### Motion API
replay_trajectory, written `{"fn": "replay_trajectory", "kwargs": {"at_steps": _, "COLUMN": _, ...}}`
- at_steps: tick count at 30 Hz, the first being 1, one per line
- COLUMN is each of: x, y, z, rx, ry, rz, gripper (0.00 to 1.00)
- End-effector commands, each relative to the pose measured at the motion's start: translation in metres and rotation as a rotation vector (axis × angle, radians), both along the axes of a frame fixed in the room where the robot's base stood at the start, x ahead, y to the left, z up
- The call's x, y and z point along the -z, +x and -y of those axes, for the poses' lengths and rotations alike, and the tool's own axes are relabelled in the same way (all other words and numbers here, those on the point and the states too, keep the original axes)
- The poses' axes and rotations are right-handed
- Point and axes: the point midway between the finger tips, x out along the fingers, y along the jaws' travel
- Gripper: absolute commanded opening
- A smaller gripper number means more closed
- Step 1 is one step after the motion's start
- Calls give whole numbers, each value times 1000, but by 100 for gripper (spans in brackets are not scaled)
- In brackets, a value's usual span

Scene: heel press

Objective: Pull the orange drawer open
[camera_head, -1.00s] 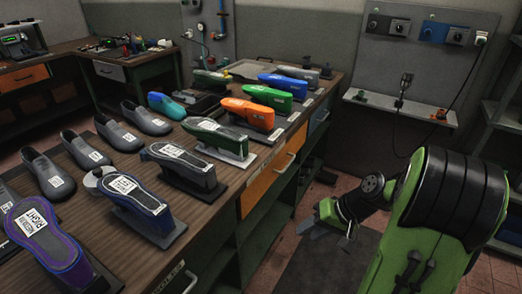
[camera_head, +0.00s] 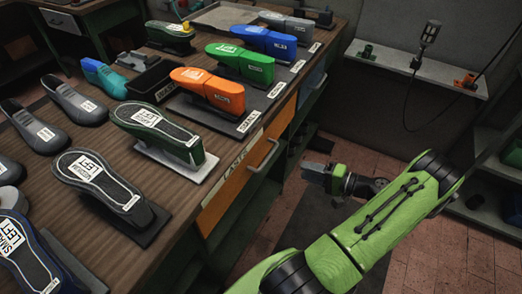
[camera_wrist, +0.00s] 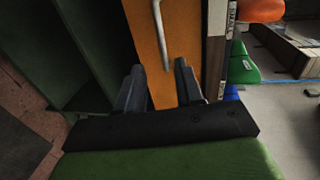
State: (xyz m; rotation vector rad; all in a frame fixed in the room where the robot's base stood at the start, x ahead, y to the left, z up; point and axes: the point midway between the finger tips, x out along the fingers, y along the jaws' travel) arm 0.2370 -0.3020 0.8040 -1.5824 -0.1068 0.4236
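The orange drawer (camera_head: 222,203) is in the front of the wooden workbench, below the tabletop, and looks shut. Its grey bar handle (camera_head: 264,155) stands out from the front. In the wrist view the orange front (camera_wrist: 146,45) fills the upper middle, with the handle (camera_wrist: 161,32) running down it from the top edge. My gripper (camera_head: 313,172) is to the right of the drawer, apart from the handle. In the wrist view its two fingers (camera_wrist: 160,75) are spread, with nothing between them, and the handle lies beyond their tips.
Shoe lasts in orange (camera_head: 208,85), green (camera_head: 240,64) and blue (camera_head: 264,42) stand on the workbench (camera_head: 120,62) above the drawer. A blue drawer (camera_head: 312,84) is farther along. Open green shelves lie below. Floor (camera_head: 310,220) is free right of the bench.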

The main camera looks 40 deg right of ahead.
Motion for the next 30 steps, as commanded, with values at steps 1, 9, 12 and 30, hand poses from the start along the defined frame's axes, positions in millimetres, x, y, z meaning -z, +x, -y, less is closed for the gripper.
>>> {"fn": "replay_trajectory", "kwargs": {"at_steps": 1, "x": 1, "y": 6, "z": -3, "rx": -4, "ry": 1, "rz": 1, "gripper": 36}}
{"fn": "replay_trajectory", "kwargs": {"at_steps": 9, "x": 15, "y": 65, "z": -25, "rx": -10, "ry": 1, "rz": -1, "gripper": 36}}
{"fn": "replay_trajectory", "kwargs": {"at_steps": 12, "x": 21, "y": 88, "z": -33, "rx": -10, "ry": 0, "rz": -2, "gripper": 36}}
{"fn": "replay_trajectory", "kwargs": {"at_steps": 30, "x": 31, "y": 143, "z": -52, "rx": -5, "ry": 0, "rz": -3, "gripper": 36}}
